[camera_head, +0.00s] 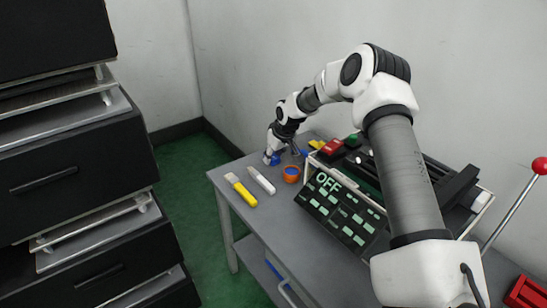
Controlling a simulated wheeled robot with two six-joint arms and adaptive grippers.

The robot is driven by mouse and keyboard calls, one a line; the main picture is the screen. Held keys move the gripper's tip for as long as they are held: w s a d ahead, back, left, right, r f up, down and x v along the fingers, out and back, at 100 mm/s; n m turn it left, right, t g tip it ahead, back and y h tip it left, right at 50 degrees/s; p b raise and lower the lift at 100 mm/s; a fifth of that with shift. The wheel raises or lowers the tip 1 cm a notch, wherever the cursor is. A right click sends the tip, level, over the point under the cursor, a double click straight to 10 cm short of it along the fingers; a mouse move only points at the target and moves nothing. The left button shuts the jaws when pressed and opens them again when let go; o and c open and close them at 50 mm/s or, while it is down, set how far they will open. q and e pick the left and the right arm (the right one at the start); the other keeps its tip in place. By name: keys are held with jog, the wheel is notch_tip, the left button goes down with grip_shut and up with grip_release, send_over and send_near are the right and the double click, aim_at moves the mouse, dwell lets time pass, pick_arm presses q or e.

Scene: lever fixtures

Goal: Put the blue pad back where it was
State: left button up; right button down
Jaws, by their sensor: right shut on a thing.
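My right arm reaches in from the lower right to the far left part of the grey table (275,225). My right gripper (278,154) points down there and is shut on a small blue thing (275,160), which looks like the blue pad. The fingers hide part of it, and I cannot tell whether it touches the table top. Another small blue piece (304,153) shows just right of the gripper. My left gripper is not in view.
A black panel reading OFF (335,205), red (331,147) and green blocks, and a red-knobbed lever (513,205) stand to the right. Dark drawers (75,180) stand left.

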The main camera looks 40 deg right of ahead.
jog(key=shift+s+a+f, duration=0.1)
jog(key=shift+s+f, duration=0.05)
jog(key=shift+f, duration=0.3)
jog(key=c, duration=0.8)
grip_release()
jog(key=shift+f, duration=0.35)
jog(key=shift+r, duration=0.25)
jog(key=p+v, duration=0.1)
jog(key=v, duration=0.3)
jog(key=p+v, duration=0.2)
jog(key=v, duration=0.2)
jog(key=p+v, duration=0.1)
jog(key=v, duration=0.3)
jog(key=shift+r, duration=0.55)
jog(key=shift+w, duration=0.25)
